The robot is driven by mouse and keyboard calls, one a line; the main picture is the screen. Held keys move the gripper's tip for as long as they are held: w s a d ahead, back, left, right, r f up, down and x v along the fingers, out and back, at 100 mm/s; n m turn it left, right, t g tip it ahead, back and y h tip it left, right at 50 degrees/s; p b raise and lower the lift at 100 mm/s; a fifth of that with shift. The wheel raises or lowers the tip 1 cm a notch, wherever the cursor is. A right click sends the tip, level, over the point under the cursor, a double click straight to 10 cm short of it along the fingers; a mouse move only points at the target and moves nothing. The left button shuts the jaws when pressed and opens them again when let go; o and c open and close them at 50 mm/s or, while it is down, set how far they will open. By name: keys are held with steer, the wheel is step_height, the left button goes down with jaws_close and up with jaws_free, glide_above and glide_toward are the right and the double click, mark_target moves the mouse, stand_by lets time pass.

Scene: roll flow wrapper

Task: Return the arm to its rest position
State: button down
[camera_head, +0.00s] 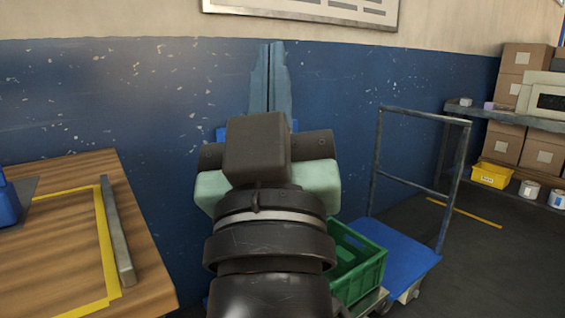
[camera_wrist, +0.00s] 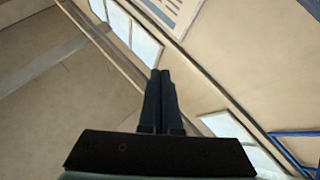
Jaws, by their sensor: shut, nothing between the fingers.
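My gripper (camera_head: 271,48) is raised in the middle of the head view, its two long blue-grey fingers pointing up against the blue and cream wall. The fingers are together with nothing between them. In the wrist view my gripper (camera_wrist: 161,76) also shows as two dark fingers side by side, shut and empty. The wrist view looks up toward the upper walls and ceiling. My wrist and forearm hide part of the scene behind them in the head view.
A wooden table (camera_head: 150,270) with yellow tape and a metal bar (camera_head: 118,232) stands at left. A green crate (camera_head: 372,270) and blue trolley (camera_head: 405,250) stand right of my arm. Shelves with boxes (camera_head: 522,62) and a yellow bin (camera_head: 490,175) are far right. Floor is open at lower right.

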steer(key=s+r+m+t, duration=0.2)
steer(key=s+r, duration=0.2)
steer(key=s, duration=0.2)
step_height(320, 180, up, 38)
steer(key=p, duration=3.8)
steer(key=shift+d, duration=0.4)
